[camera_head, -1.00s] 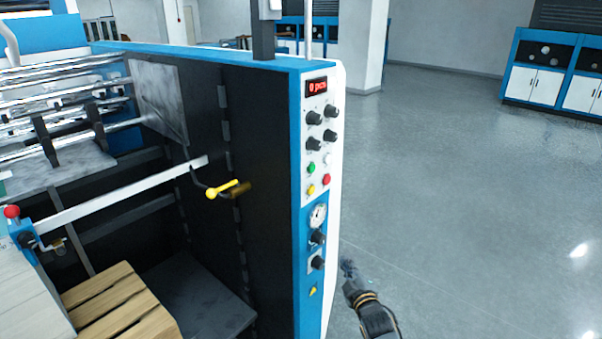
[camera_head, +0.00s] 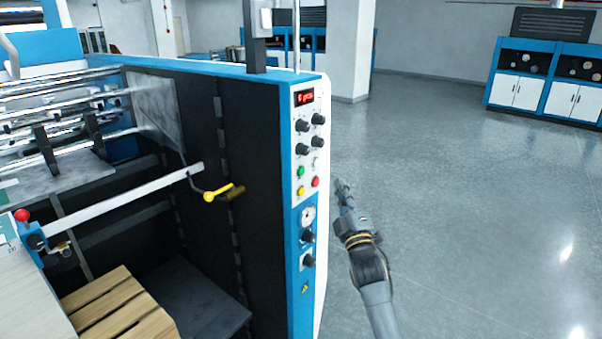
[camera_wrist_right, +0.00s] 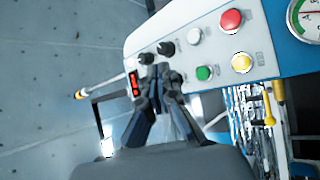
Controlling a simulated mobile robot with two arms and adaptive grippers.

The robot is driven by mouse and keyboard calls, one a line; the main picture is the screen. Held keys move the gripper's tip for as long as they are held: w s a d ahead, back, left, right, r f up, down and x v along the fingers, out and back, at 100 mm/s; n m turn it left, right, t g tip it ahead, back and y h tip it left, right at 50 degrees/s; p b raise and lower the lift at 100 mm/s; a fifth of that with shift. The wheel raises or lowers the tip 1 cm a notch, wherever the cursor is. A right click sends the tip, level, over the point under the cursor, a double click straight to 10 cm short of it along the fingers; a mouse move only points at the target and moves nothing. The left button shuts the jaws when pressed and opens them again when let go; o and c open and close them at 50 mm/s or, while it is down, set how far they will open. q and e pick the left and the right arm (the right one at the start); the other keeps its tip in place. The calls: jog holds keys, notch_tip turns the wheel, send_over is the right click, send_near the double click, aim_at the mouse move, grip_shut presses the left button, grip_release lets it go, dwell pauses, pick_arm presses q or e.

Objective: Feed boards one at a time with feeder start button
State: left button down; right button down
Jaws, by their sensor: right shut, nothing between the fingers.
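The control panel (camera_head: 307,150) is on the near end of the blue and white machine. It carries a red-lit display (camera_head: 305,98), black knobs, a green button (camera_head: 300,171), a red button (camera_head: 315,182), a yellow button (camera_head: 300,190) and a white button (camera_head: 316,162). Button labels are too small to read. My right gripper (camera_head: 342,188) is shut and empty, just right of the panel, apart from the buttons. In the right wrist view its fingertips (camera_wrist_right: 160,74) overlap the panel's edge by the knobs, left of the green button (camera_wrist_right: 204,73). My left gripper is out of view.
A yellow-handled crank (camera_head: 222,192) sticks out from the machine's dark side. Wooden slats (camera_head: 118,303) and a pale flat surface (camera_head: 32,295) lie at lower left. The floor right of the machine is clear. Blue and white cabinets (camera_head: 543,92) stand far back.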

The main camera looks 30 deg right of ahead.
aim_at(301, 171)
jog(key=shift+w, duration=0.1)
jog(key=w+a+b, duration=0.3)
jog(key=w+b, duration=0.1)
jog(key=w, duration=0.4)
jog(key=shift+a, duration=0.25)
jog(key=shift+b, duration=0.35)
dwell(1.0)
jog(key=shift+w+a, duration=0.15)
jog(key=shift+w, duration=0.2)
jog(key=shift+w+a+b, duration=0.15)
jog(key=shift+w+b, duration=0.25)
jog(key=shift+b, duration=0.15)
dwell(0.4)
jog(key=shift+s, duration=0.15)
dwell(0.3)
jog(key=shift+s+d+p, duration=0.3)
jog(key=shift+s+p, duration=0.2)
jog(key=shift+s, duration=0.15)
